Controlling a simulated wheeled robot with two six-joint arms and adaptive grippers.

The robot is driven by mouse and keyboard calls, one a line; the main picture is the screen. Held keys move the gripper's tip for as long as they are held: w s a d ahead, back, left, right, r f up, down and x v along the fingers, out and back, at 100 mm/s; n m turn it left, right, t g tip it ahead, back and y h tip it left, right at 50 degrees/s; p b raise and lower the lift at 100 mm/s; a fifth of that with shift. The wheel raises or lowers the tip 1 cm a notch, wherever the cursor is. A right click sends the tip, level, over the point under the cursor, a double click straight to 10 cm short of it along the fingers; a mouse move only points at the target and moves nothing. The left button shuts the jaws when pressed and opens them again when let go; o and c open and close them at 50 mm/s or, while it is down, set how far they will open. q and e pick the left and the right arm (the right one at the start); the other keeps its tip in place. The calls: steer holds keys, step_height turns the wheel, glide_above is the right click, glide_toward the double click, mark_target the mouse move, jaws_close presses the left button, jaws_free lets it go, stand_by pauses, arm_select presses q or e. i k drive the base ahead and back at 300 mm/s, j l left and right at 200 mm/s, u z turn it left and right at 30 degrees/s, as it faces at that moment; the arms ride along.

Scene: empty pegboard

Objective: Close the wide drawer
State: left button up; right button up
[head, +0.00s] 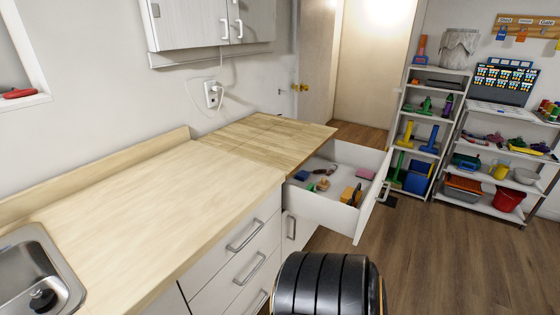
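The wide drawer (325,203) is white and stands pulled out from under the far end of the counter. Its front panel (373,195) faces right and carries a metal handle (384,191). Small items lie inside, among them a yellow block (348,194), a pink block (365,173) and a few wooden and dark pieces. A black ribbed rounded part at the bottom centre appears to be mine and sits in front of the drawer, apart from it. Neither of my grippers shows in the head view.
A wooden counter (150,215) with a sink (35,270) runs along the left. Closed drawers with metal handles (245,236) sit below it. Shelves (468,130) with tools and bins stand at the back right. The wood floor (450,260) at right is clear.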

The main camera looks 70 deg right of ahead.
mark_target(323, 208)
steer(key=z, duration=2.55)
steer(key=i+l+z, duration=0.2)
steer(key=l, duration=0.15)
steer(key=i+l+z, duration=0.1)
steer(key=l+z, duration=0.15)
